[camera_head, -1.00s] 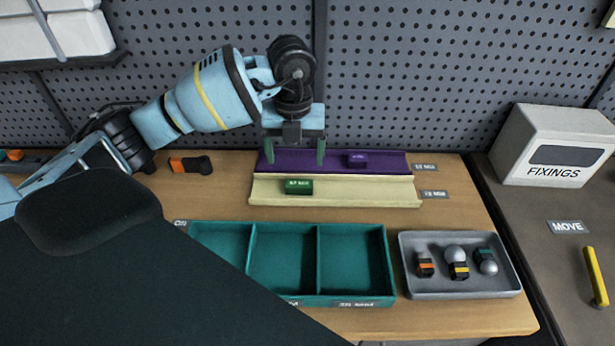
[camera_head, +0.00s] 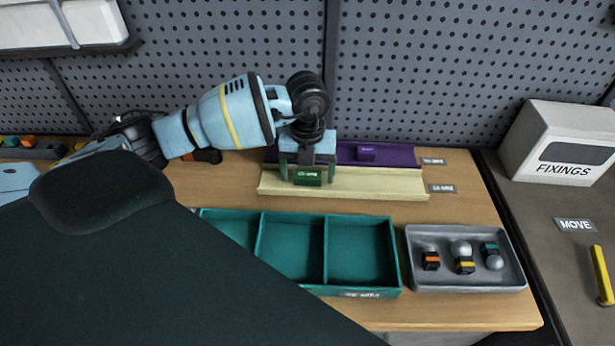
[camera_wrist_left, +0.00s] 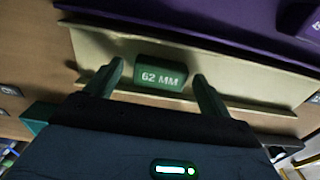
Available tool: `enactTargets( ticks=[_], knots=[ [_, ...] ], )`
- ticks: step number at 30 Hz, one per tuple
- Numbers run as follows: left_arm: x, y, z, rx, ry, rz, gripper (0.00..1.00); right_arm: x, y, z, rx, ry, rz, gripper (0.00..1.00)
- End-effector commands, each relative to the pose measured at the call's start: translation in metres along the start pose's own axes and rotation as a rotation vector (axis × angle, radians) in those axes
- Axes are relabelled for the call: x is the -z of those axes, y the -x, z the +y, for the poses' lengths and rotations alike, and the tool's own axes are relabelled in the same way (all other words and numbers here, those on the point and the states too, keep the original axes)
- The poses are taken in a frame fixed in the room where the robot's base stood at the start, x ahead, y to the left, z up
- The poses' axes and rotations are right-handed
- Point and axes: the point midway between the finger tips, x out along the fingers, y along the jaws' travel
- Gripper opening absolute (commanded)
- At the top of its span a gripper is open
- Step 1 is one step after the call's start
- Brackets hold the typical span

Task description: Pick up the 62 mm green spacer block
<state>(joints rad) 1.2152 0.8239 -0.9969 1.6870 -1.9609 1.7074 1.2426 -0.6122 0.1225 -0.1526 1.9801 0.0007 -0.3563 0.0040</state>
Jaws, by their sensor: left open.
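The green spacer block (camera_head: 307,177) lies in the cream channel (camera_head: 390,187). In the left wrist view the block (camera_wrist_left: 161,77) shows its "62 MM" label. My left gripper (camera_head: 307,174) is open, with one finger on either side of the block in the head view. In the left wrist view the gripper (camera_wrist_left: 158,77) has a finger to the left and a finger to the right of the block, with small gaps visible. Whether the fingers reach down level with the block is hard to tell. My right gripper is not in view.
A purple channel (camera_head: 400,157) with a purple block (camera_head: 367,153) runs behind the cream one. In front stand a teal divided tray (camera_head: 326,250) and a grey tray (camera_head: 415,271) with several small parts. A FIXINGS box (camera_head: 565,143) is at the right.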

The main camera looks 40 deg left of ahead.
Motion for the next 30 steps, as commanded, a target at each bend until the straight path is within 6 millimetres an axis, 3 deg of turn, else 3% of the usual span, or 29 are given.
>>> enactTargets(
  ticks=[7, 18, 26, 30],
  knots=[
    [0.000, -0.001, 0.000, 0.001, 0.000, -0.001, 0.81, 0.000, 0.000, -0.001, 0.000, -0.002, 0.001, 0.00],
    [0.000, 0.000, 0.000, 0.001, 0.000, -0.001, 0.32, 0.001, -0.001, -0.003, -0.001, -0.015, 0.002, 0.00],
    [-0.001, 0.002, 0.000, 0.002, 0.000, -0.002, 0.30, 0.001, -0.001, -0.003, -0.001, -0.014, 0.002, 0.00],
    [-0.001, 0.015, -0.001, 0.005, 0.000, -0.006, 0.30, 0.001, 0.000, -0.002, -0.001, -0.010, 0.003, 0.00]
  ],
)
